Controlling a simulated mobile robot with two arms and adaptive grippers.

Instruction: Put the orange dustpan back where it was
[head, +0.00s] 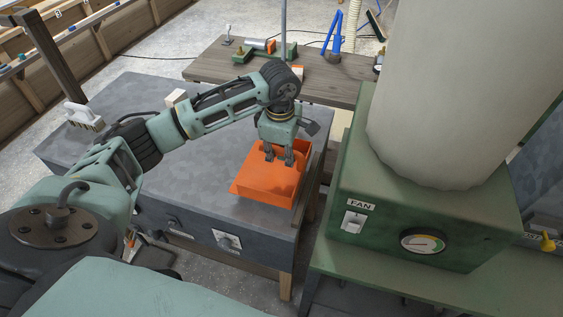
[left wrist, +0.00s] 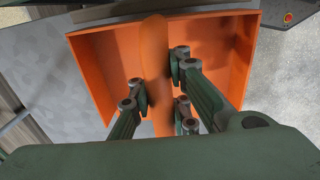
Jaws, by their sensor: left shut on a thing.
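The orange dustpan (head: 262,183) is at the right end of the grey-topped bench (head: 130,110), near its front right corner. I cannot tell whether it rests on the top or is held just above it. My left gripper (head: 279,160) points down over the dustpan and is shut on its handle. In the left wrist view the fingers (left wrist: 160,98) sit on both sides of the orange handle (left wrist: 155,60), with the dustpan's pan (left wrist: 105,70) spread around them. My right gripper is not in view.
A green fan box (head: 400,215) with a large pale cylinder (head: 450,80) stands close on the right. A white-handled brush (head: 84,115) and a small pale block (head: 176,97) lie on the bench. A wooden table (head: 215,66) with tools stands behind. The bench's middle is mostly clear.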

